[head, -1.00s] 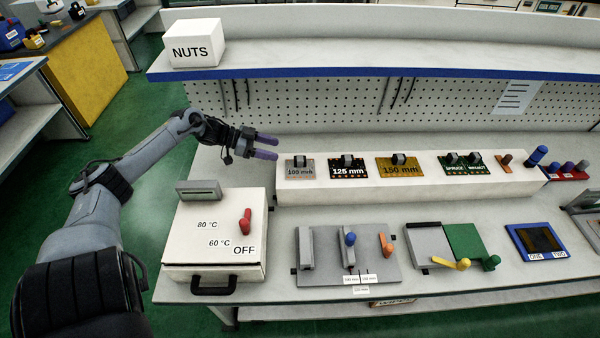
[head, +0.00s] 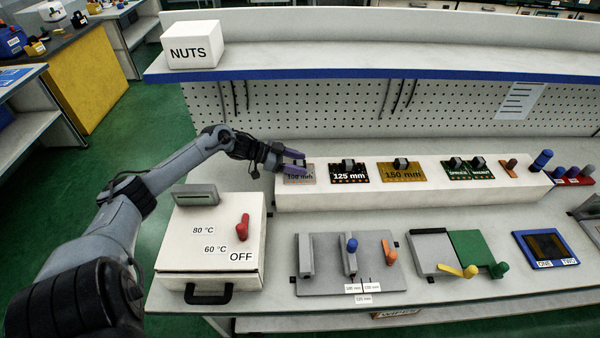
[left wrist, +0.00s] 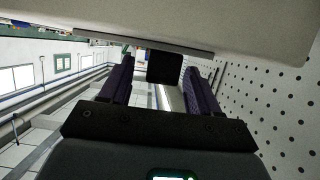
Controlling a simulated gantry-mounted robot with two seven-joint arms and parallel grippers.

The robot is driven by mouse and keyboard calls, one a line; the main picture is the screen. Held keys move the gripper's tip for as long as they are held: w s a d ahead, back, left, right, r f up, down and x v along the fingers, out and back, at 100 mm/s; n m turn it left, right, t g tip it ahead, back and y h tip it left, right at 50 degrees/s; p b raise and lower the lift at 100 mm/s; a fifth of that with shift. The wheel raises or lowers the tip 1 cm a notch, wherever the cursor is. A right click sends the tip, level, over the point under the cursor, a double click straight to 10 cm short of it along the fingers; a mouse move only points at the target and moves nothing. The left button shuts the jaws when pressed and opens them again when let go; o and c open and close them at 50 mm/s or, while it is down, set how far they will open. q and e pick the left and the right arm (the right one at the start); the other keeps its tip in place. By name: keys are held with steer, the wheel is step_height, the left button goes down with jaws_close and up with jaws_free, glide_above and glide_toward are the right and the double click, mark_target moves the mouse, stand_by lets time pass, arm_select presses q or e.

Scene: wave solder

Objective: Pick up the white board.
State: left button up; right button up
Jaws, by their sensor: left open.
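The white board, a pale plate marked 100 mm (head: 300,179), lies at the left end of the long white riser. In the left wrist view it shows edge-on as a thin grey strip (left wrist: 130,41), with its dark grip block (left wrist: 164,67) between the finger lines. My left gripper (head: 294,160) is open at this board, with its purple fingers on either side of where the grip block stands. The fingers hide the block in the head view. I cannot tell whether they touch it. My right gripper is not in view.
To the right on the riser (head: 330,195) stand the 125 mm board (head: 348,177), the 150 mm board (head: 401,175) and a green board (head: 470,175). A pegboard rises behind.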

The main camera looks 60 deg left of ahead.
mark_target(300, 163)
arm_select(q)
steer(key=shift+w+d+f, duration=0.15)
steer(key=shift+w+d, duration=0.05)
steer(key=shift+w, duration=0.25)
jaws_close()
stand_by(0.3)
steer(key=shift+r, duration=0.95)
step_height(300, 163, up, 2)
steer(key=shift+r+p, duration=0.2)
steer(key=shift+p, duration=0.4)
steer(key=w+d+r+p, duration=0.1)
steer(key=w+d+r, duration=0.5)
steer(key=d, duration=0.3)
steer(key=shift+w+r, duration=0.4)
steer(key=shift+w, duration=0.25)
